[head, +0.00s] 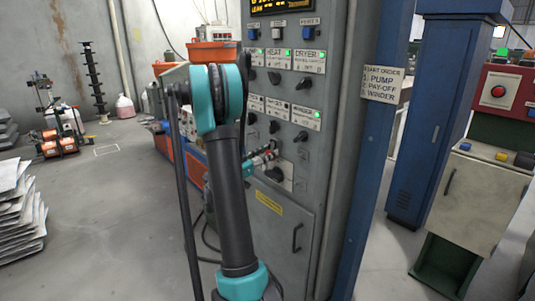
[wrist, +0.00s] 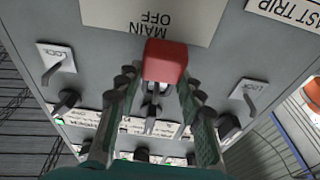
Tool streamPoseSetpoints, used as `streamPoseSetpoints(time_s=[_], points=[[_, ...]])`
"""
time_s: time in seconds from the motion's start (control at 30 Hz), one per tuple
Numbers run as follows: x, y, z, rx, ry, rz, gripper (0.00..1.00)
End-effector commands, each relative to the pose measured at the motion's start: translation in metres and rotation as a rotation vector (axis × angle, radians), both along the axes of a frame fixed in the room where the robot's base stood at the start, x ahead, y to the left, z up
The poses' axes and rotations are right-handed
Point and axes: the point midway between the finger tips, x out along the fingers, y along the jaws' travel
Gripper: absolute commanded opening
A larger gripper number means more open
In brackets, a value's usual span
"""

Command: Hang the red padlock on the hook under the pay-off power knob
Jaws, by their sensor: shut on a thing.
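The red padlock (wrist: 166,62) is in the wrist view, its metal shackle (wrist: 155,88) toward my gripper. My gripper (wrist: 157,92) is shut on it, with one finger at each side. In the head view my gripper (head: 264,157) is at the grey panel, small and partly hidden by my arm. The wrist view sees the panel upside down. A hook on a LOCK plate shows at the left (wrist: 52,72) and another at the right (wrist: 247,95), each beside a black knob. Both hooks look empty. The knob labels are too small to read there.
The grey cabinet (head: 285,190) carries rows of black knobs and lit green buttons. A MAIN OFF plate (wrist: 190,15) lies behind the padlock. A sign (head: 381,84) reads pump, pay-off, winder. The floor (head: 115,210) at left is mostly clear.

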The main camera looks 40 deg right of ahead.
Motion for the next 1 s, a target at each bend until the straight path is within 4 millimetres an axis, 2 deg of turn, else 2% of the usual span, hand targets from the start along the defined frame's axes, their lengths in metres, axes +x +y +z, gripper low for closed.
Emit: streamPoseSetpoints(time_s=[0.07, 0.1, 0.27, 0.57, 0.67, 0.77, 1.0], points=[[0.000, 0.000, 0.000, 0.000, 0.000, 0.000, 0.05], [0.000, 0.000, 0.000, 0.000, 0.000, 0.000, 0.42], [0.000, 0.000, 0.000, 0.000, 0.000, 0.000, 0.61], [0.000, 0.001, 0.000, 0.000, 0.000, 0.000, 0.61], [0.000, 0.007, -0.001, 0.000, -0.001, 0.002, 0.61], [0.000, 0.020, -0.004, 0.000, 0.000, 0.004, 0.61], [-0.003, 0.069, -0.013, 0.000, 0.000, 0.005, 0.61]])
